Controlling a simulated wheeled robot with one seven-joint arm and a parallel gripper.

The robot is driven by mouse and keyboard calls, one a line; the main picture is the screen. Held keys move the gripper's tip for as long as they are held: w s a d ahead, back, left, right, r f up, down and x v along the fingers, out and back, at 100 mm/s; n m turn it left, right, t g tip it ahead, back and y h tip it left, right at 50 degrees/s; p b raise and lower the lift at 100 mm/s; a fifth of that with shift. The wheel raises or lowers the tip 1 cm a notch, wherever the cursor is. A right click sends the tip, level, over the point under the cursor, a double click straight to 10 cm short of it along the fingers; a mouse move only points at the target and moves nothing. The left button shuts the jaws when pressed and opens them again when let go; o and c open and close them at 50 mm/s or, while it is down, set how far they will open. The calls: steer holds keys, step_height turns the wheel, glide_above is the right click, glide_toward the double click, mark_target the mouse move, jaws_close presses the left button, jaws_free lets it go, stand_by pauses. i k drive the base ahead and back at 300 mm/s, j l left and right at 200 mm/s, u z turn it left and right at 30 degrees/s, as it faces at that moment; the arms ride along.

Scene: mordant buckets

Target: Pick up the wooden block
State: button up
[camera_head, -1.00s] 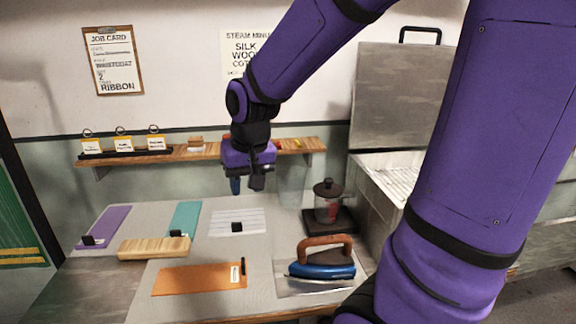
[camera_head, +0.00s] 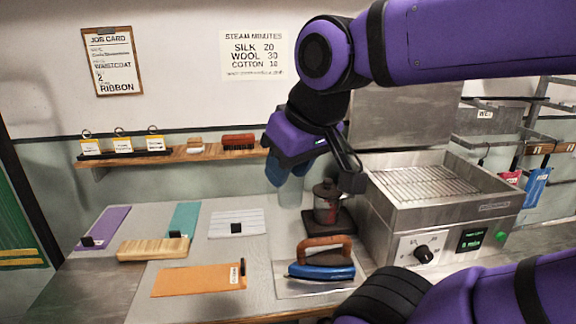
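The wooden block (camera_head: 153,248) is a pale, long block with visible grain. It lies flat on the left part of the worktable, in front of the purple and teal pieces. My gripper (camera_head: 350,180) is in the air well to the right of the block and above it, in front of the shelf's right end and near the dark-lidded jar. It is apart from the block. Dark finger parts and a blue part show below its purple body, but the view does not show clearly whether the fingers are apart.
A blue iron (camera_head: 322,268) with a wooden handle stands at the table's front right. The lidded jar (camera_head: 327,204) is behind it. An orange piece (camera_head: 198,281) lies in front of the block. A metal steamer (camera_head: 400,210) stands at the right.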

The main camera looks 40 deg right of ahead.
mark_target(164, 248)
steer(key=i+j, duration=0.15)
steer(key=j, duration=0.25)
steer(key=i+j+z, duration=0.1)
steer(key=j, duration=0.3)
steer(key=i+j, duration=0.15)
steer(key=j, duration=0.25)
steer(key=i+j+z, duration=0.1)
steer(key=j, duration=0.3)
steer(key=i+j, duration=0.1)
steer(key=j, duration=0.3)
steer(key=i+j, duration=0.1)
steer(key=j, duration=0.3)
steer(key=i, duration=0.3)
steer(key=z, duration=0.05)
